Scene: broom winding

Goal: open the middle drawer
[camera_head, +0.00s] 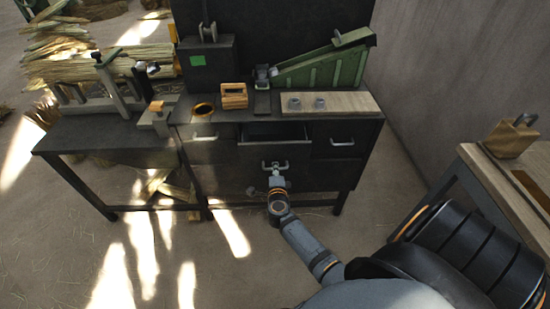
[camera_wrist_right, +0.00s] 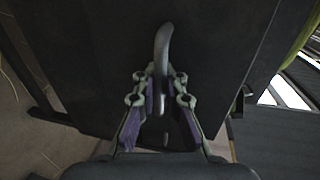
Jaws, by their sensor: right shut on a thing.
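The dark cabinet (camera_head: 215,160) has drawers along its front. The middle drawer (camera_head: 275,141) stands pulled out a little, and its dark inside shows from above in the head view. Its pale metal handle (camera_head: 275,164) is on the front face. My right gripper (camera_head: 276,181) is at that handle, coming from the front. In the right wrist view the curved handle (camera_wrist_right: 162,45) runs between the fingers of my right gripper (camera_wrist_right: 160,95), which is shut on it. My left gripper is not in view.
The left drawer handle (camera_head: 204,137) and right drawer handle (camera_head: 341,142) flank the middle one. A green sloped device (camera_head: 325,65), a wooden block (camera_head: 234,95) and a pale board (camera_head: 345,102) sit on top. A wooden table (camera_head: 500,175) stands at right. The floor before the cabinet is clear.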

